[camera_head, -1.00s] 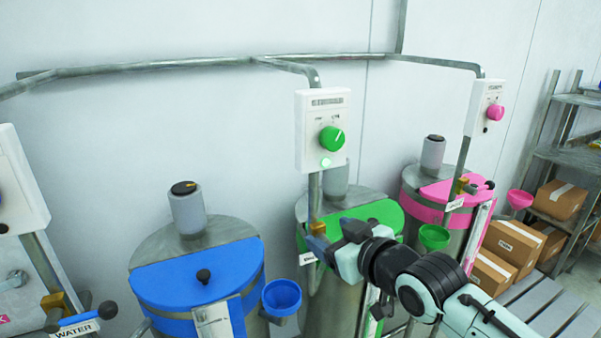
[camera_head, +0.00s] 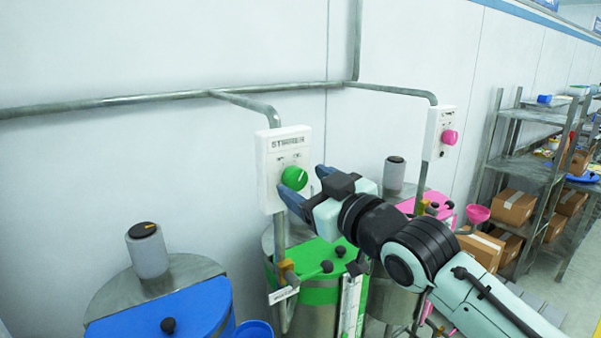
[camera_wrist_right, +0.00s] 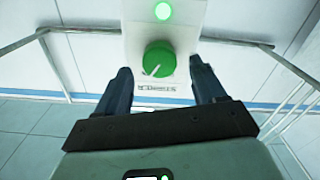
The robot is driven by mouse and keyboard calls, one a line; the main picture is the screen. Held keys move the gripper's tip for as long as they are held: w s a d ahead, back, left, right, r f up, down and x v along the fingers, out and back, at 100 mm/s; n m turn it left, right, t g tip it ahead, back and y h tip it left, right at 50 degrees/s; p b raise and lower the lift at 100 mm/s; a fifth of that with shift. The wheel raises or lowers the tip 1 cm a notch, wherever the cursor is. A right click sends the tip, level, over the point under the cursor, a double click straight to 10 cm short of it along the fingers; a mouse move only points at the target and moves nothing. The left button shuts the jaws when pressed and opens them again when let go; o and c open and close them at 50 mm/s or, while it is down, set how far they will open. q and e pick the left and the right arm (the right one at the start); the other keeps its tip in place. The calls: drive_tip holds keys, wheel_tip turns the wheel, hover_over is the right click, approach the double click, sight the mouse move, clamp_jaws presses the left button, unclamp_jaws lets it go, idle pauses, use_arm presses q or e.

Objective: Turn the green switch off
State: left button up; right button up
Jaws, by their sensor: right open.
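The green switch (camera_head: 294,178) is a round knob on a white wall box (camera_head: 270,150) above the green-lidded drum (camera_head: 315,262). My right gripper (camera_head: 302,184) is open, with its blue fingers close to the knob. In the right wrist view, the knob (camera_wrist_right: 159,59) shows between the two open fingertips, with a gap on each side. Its white pointer line slants, and a green lamp (camera_wrist_right: 163,11) on the box is lit. In the head view the lamp is hidden behind a finger. I cannot tell whether the fingers reach around the knob. My left gripper is not in view.
A similar box with a pink knob (camera_head: 449,137) hangs to the right. A blue-lidded drum (camera_head: 160,310) stands at lower left. Metal pipes (camera_head: 160,98) run along the wall to the boxes. Shelves with cartons (camera_head: 512,205) stand at right.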

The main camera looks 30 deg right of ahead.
sight(294, 178)
drive_tip(key=shift+w+a, duration=0.1)
drive_tip(key=shift+w, duration=1.2)
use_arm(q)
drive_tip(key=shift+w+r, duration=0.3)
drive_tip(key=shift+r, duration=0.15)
use_arm(e)
drive_tip(key=c, duration=1.1)
drive_tip(key=shift+o, duration=0.2)
